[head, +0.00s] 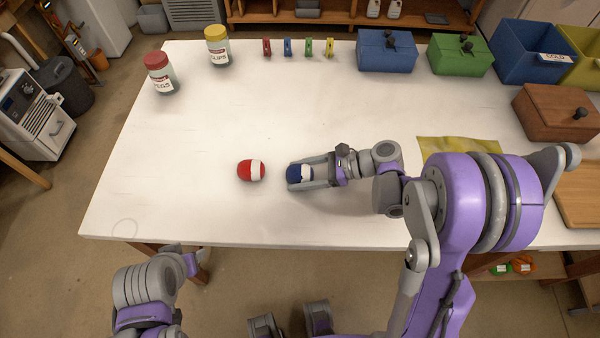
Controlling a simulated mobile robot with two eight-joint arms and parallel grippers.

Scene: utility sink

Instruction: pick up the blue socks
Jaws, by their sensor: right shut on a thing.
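The blue socks (296,173) are a small dark blue rolled bundle with a white band, near the middle of the white table. My right gripper (303,173) reaches in from the right and is shut on the blue socks, one finger on the far side and one on the near side. I cannot tell whether the bundle is clear of the table top. A red sock bundle (244,171) with a white band lies just left of it, apart from the gripper. My left arm is at the bottom left, below the table edge; its gripper fingers cannot be made out.
The white table (200,120) is clear around the bundles. Along the back stand a red-lidded jar (162,80), a yellow-lidded jar (218,50), several coloured pegs (308,48), a blue box (385,55) and a green box (460,58). A yellow cloth (450,148) and brown box (550,115) lie right.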

